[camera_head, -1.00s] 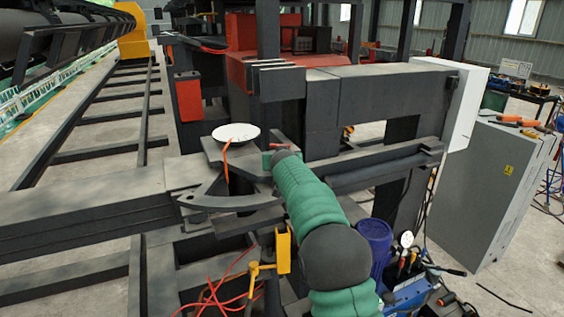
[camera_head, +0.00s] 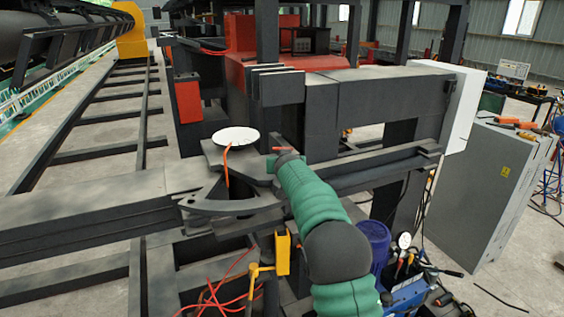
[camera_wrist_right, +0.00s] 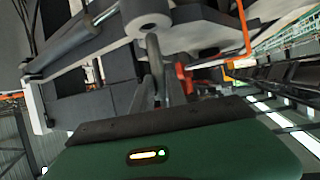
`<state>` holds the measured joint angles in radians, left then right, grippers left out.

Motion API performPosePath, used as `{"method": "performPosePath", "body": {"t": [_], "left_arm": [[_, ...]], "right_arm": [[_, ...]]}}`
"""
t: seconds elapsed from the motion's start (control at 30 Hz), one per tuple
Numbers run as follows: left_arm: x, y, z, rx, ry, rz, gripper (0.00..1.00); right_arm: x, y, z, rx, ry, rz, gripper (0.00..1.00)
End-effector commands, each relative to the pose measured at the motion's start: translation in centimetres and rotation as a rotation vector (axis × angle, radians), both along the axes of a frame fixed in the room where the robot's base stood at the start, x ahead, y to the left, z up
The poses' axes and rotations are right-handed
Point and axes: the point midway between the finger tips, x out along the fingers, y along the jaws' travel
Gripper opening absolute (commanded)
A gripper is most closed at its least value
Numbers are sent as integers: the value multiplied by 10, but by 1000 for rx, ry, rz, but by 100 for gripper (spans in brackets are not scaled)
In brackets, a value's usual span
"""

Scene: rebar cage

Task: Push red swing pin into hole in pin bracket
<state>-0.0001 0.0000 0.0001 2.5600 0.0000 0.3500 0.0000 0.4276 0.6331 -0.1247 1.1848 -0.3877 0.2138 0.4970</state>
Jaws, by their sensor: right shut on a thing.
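My right arm in its green sleeve reaches up from the bottom of the head view, and my right gripper (camera_head: 277,157) is at the dark bracket plates in the middle. A short red piece, seemingly the red swing pin (camera_head: 284,149), shows right at the gripper. In the right wrist view, the grey fingers (camera_wrist_right: 158,72) are close together, with red metal (camera_wrist_right: 184,80) beside them. The gripper is shut on it; the grip itself is mostly hidden. The dark bracket (camera_head: 235,155) lies left of the gripper; I cannot make out its hole. My left gripper is not in view.
A white disc (camera_head: 236,136) sits on the bracket, with a bent orange rod (camera_head: 228,170) at it. Dark beams (camera_head: 370,175) run close to the right of the gripper. A yellow box (camera_head: 282,252) and red cables (camera_head: 215,295) are below. A blue drum (camera_head: 374,240) stands beside the forearm.

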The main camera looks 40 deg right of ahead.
Motion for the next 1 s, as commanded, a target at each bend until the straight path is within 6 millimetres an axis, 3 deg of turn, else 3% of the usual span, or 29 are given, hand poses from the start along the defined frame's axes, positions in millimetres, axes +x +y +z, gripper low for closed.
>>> {"method": "performPosePath", "body": {"t": [0.27, 1.0], "left_arm": [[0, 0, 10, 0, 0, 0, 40], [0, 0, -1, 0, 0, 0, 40]], "right_arm": [[-1, -9, 2, 5, -2, -1, 0], [-1, -9, -10, 4, -3, -1, 0]]}}
